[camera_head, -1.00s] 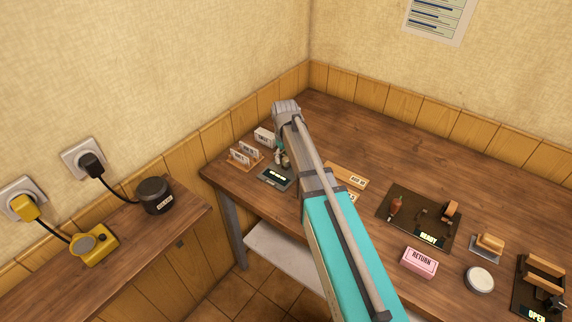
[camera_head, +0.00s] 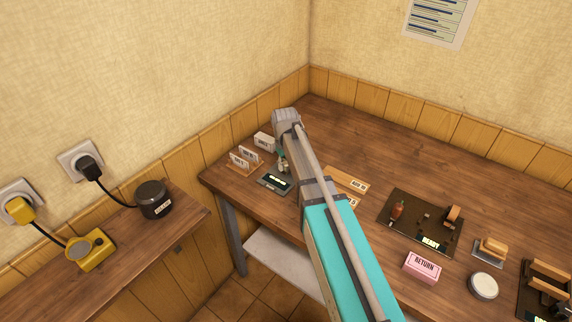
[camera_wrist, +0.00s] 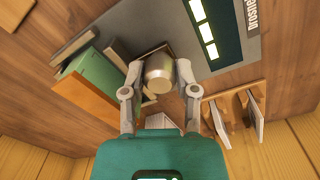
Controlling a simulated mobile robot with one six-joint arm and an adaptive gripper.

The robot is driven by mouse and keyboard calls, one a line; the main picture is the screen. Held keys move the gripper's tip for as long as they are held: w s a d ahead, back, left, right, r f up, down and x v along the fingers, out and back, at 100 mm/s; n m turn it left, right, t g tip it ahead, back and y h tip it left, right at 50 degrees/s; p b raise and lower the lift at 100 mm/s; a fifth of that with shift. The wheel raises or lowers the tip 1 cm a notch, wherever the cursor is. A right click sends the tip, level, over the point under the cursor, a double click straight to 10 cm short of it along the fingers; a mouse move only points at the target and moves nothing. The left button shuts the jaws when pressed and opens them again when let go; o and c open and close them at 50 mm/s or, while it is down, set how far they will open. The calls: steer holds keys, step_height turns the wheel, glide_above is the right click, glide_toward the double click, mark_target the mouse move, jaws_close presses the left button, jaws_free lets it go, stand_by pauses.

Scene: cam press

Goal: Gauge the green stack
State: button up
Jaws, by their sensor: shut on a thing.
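My gripper (camera_wrist: 159,78) has its two grey fingers on either side of a short metal cylinder (camera_wrist: 159,73), brassy with a paler end. It is shut on this cylinder, over the edge of a grey gauge plate (camera_wrist: 250,55) with a lit display. The gauge (camera_head: 275,181) also shows in the head view at the left end of the bench, beside my gripper (camera_head: 283,164). A green block (camera_wrist: 90,78) lies left of the fingers in the wrist view, against an orange-brown piece. I cannot tell whether the block or the cylinder belongs to the green stack.
A wooden card rack (camera_head: 243,160) and a white labelled box (camera_head: 265,141) stand near the gauge. To the right are a dark board reading READY (camera_head: 418,222), a pink RETURN box (camera_head: 422,267) and a round white tin (camera_head: 484,285). The back of the bench is clear.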

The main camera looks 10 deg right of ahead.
jaws_close()
steer(key=shift+w+d, duration=0.45)
steer(key=o, duration=0.8)
jaws_free()
steer(key=shift+o, duration=0.2)
steer(key=shift+a, duration=0.1)
